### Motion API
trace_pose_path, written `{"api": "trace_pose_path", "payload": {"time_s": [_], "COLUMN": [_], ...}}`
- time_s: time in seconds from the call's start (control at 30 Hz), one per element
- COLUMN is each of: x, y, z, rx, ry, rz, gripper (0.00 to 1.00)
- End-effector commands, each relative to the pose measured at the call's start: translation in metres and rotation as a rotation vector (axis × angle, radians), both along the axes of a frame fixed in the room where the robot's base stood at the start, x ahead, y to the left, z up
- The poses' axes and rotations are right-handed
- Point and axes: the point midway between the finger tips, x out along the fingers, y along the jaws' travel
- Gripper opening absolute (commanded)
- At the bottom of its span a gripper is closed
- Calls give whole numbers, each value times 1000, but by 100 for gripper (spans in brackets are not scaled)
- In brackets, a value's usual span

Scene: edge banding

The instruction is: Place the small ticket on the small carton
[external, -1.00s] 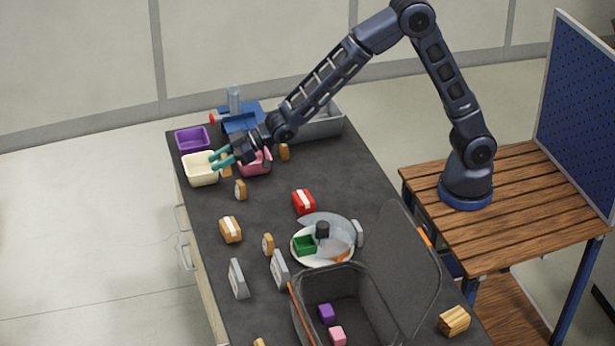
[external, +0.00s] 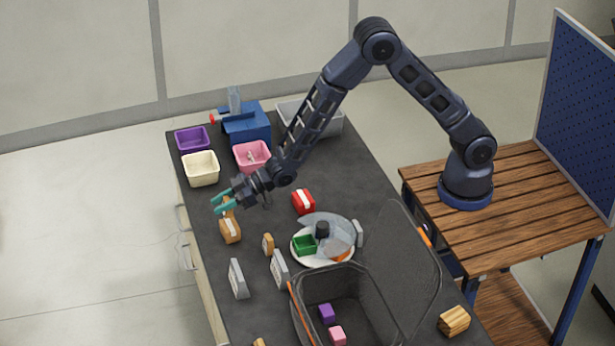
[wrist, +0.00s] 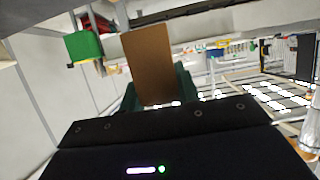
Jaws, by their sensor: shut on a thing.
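My gripper (external: 224,202) has teal fingers and is above the left side of the dark table. In the wrist view its fingers (wrist: 158,95) are shut on a flat brown piece (wrist: 152,62), which looks like the small ticket. In the external view only a tan bit of it (external: 229,206) shows at the fingers. A tan box with a white band (external: 230,230), apparently the small carton, stands on the table just below the fingers in the picture. I cannot tell whether the held piece touches it.
Purple (external: 192,139), cream (external: 201,169) and pink (external: 252,156) bins stand at the back. A red box (external: 303,202) is to the right. Grey-faced upright pieces (external: 238,279) and a small tan piece (external: 268,244) stand nearer.

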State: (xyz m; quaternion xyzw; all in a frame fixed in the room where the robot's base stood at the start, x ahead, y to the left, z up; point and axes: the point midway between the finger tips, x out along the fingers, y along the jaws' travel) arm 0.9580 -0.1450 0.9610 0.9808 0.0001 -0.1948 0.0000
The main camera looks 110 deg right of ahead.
Motion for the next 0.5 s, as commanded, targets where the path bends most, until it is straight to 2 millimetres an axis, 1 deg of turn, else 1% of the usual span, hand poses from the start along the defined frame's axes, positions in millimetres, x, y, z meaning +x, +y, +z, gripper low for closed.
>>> {"api": "trace_pose_path", "payload": {"time_s": [0.13,0.3,0.37,0.5], "x": [0,0,0,0], "y": [0,0,0,0], "z": [-12,-34,-38,-38], "rx": [0,0,0,0], "ry": [3,3,2,0], "rz": [0,1,1,0], "gripper": [7,7,7,7]}}
